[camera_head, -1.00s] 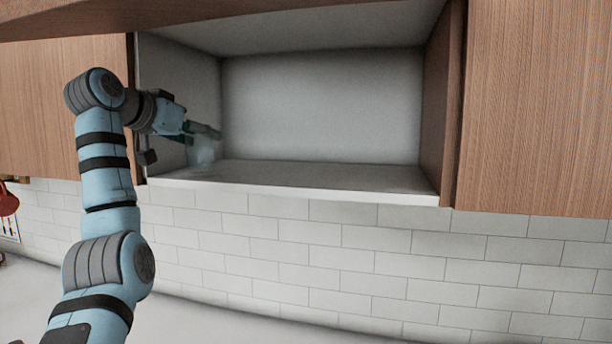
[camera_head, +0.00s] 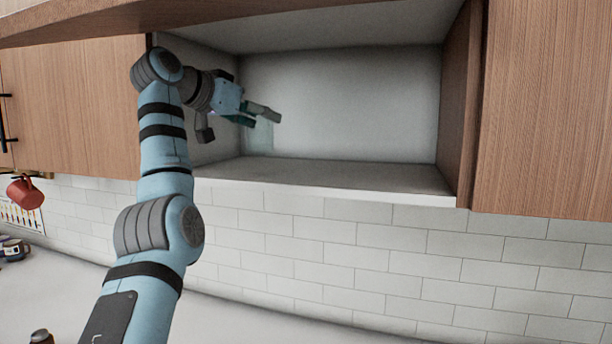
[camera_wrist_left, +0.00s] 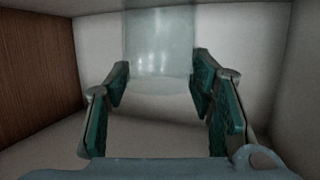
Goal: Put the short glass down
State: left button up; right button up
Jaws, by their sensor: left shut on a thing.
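The short glass (camera_head: 262,138) is clear and faintly green, hard to make out against the grey cabinet interior. In the wrist view the glass (camera_wrist_left: 160,45) stands between the two fingers, and its far end is cut off by the top of the picture. My left gripper (camera_head: 266,117) is shut on it, inside the open cabinet, left of its middle. The gripper also shows in the wrist view (camera_wrist_left: 160,82), with a green-padded finger on each side of the glass. The glass seems to hang above the cabinet shelf (camera_head: 350,178); I cannot tell the gap. My right gripper is not in view.
The shelf is bare to the right of the glass. Wooden doors (camera_head: 70,105) flank the opening, and a wooden side panel (camera_head: 460,100) closes its right side. A tiled wall and a pale counter (camera_head: 240,325) lie below. A red mug (camera_head: 25,193) hangs far left.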

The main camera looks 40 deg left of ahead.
aim_at(255, 122)
pick_arm(q)
jog(key=s+a+h, duration=0.1)
jog(key=s+a, duration=0.3)
jog(key=s, duration=0.1)
jog(key=shift+m, duration=0.5)
jog(key=w+d, duration=0.1)
jog(key=d+f+b, duration=0.1)
jog(key=d, duration=0.1)
jog(key=w+d+b, duration=0.1)
jog(key=d, duration=0.1)
jog(key=shift+w+d+f, duration=0.15)
jog(key=shift+w+d, duration=0.1)
jog(key=shift+w, duration=0.1)
jog(key=w+d+f, duration=0.1)
jog(key=d, duration=0.2)
jog(key=w+d+f+b, duration=0.1)
jog(key=w+d, duration=0.1)
jog(key=d, duration=0.1)
jog(key=w+d+f, duration=0.1)
jog(key=w+d, duration=0.1)
jog(key=d, duration=0.2)
jog(key=shift+w, duration=0.2)
jog(key=shift+a, duration=0.15)
jog(key=o, duration=1.1)
jog(key=shift+c, duration=0.2)
jog(key=shift+o, duration=1.1)
jog(key=shift+w+d, duration=0.1)
jog(key=shift+d, duration=0.1)
